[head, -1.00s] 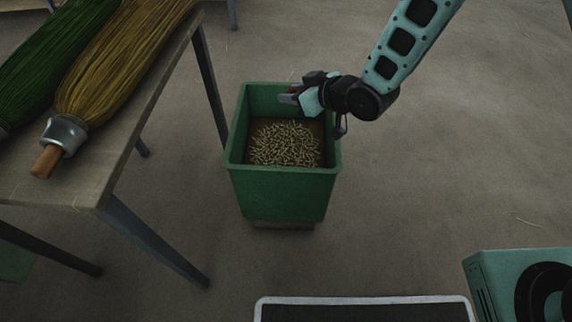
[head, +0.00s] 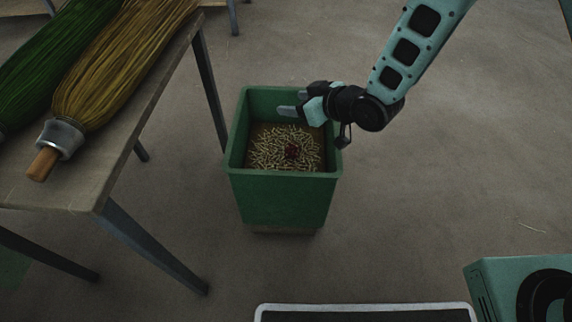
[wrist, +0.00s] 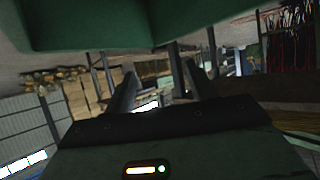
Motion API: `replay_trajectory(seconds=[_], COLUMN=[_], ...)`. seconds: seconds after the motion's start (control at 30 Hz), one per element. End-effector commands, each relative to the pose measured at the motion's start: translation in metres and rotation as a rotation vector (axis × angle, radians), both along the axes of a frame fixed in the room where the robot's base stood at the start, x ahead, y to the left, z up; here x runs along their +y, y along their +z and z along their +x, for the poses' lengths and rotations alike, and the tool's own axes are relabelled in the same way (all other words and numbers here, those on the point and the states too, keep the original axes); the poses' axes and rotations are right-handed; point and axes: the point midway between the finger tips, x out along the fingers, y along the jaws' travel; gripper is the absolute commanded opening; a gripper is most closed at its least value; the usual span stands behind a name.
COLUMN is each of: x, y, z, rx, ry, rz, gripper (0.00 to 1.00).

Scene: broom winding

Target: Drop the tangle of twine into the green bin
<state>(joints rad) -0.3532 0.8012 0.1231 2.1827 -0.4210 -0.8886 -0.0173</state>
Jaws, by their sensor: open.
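The green bin (head: 283,200) stands on the floor beside the table, with a layer of pale straw-like bits inside. A small dark red tangle of twine (head: 292,151) lies on these bits inside the bin. My gripper (head: 284,110) is over the bin's back right part, open and empty, with its fingers pointing left. In the wrist view the two open fingers (wrist: 158,85) show with nothing between them. The green bin's wall (wrist: 100,25) fills the top of that view.
A wooden table (head: 90,185) on metal legs stands left of the bin. A yellow-brown broom head (head: 115,70) and a green one (head: 45,75) lie on it. The floor right of the bin is clear.

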Motion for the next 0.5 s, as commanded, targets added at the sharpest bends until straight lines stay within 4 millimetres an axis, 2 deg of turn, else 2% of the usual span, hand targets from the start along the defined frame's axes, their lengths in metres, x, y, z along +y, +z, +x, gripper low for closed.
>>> replay_trajectory(seconds=[0.5], x=[-0.080], y=[0.060], z=[-0.067], rx=[0.003], ry=[-0.003], rz=[-0.001], gripper=[0.56])
